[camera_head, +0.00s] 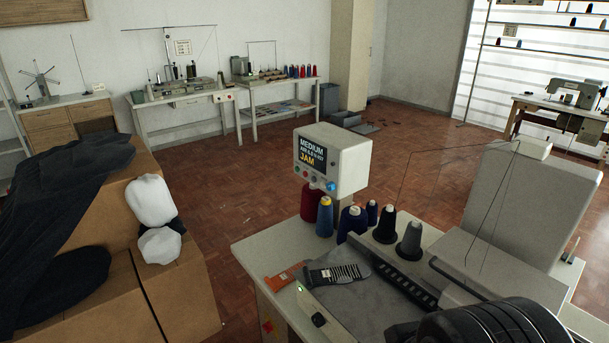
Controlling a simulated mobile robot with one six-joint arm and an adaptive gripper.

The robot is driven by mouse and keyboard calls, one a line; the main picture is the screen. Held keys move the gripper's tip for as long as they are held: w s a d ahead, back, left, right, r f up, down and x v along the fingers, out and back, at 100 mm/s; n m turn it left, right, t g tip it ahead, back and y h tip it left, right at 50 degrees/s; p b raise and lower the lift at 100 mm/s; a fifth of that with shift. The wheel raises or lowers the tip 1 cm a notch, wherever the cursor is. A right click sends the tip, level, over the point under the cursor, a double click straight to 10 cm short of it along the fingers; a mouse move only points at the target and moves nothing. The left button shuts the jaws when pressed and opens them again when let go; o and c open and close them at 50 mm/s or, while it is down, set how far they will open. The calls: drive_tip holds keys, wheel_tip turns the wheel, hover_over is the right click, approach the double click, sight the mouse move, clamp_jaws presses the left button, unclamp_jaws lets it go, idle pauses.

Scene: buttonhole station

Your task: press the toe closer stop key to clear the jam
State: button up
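The control box (343,163) is a pale housing on the machine table. Its dark screen (313,154) reads MEDIUM on top, a small unreadable line, and JAM in yellow. A row of small coloured keys runs along the front below the screen, with a blue key (331,187) at the right end. Their labels are too small to read, so I cannot tell which is the toe closer stop key. A black ribbed part at the bottom right seems to be my arm. I cannot make out my gripper or its fingertips.
Several thread cones, including a blue one (326,216) and a grey one (410,241), stand just below and right of the box. A striped dark piece (338,273) and an orange packet (284,278) lie on the table. Cardboard boxes (180,297) stand left. Floor between is clear.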

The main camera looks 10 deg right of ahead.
drive_tip(key=shift+c, duration=0.4)
clamp_jaws()
idle(1.4)
